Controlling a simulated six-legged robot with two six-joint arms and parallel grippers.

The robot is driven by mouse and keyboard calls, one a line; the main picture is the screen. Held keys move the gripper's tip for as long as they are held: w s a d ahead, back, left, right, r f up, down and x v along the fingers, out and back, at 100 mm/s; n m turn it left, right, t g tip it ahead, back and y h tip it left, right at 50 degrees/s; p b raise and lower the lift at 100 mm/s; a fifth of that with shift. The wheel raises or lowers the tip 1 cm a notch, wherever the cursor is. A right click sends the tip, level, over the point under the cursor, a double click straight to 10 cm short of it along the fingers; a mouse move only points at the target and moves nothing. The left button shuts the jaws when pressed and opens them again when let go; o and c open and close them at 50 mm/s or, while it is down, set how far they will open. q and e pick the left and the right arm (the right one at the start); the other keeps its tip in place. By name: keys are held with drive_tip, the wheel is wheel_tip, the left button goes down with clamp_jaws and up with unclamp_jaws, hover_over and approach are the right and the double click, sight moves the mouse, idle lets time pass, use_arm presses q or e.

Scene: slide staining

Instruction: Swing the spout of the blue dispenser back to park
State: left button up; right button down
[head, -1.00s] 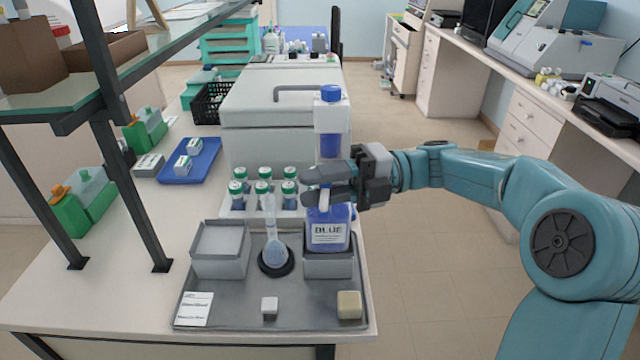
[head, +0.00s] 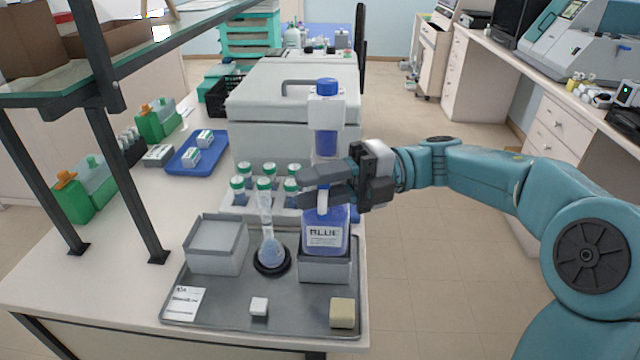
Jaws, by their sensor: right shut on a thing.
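The blue dispenser (head: 325,236) stands upright in a grey holder on the metal tray. Its label reads BLUE, and a clear upper part with blue liquid and a blue cap rises above my gripper. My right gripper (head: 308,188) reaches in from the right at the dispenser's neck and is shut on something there. The fingers point left and cover the neck, so the spout of the dispenser is mostly hidden and its direction cannot be told. My left gripper is not in view.
A flask (head: 270,250) stands on a black ring left of the dispenser, beside a grey box (head: 216,262). Several green-capped vials (head: 264,184) stand behind. A white block (head: 259,306), a beige block (head: 342,313) and a card (head: 184,303) lie on the tray's front (head: 296,318).

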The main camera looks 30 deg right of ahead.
drive_tip(key=c, duration=0.9)
unclamp_jaws()
drive_tip(key=shift+a, duration=0.1)
drive_tip(key=p+v, duration=1.1)
drive_tip(key=v, duration=0.5)
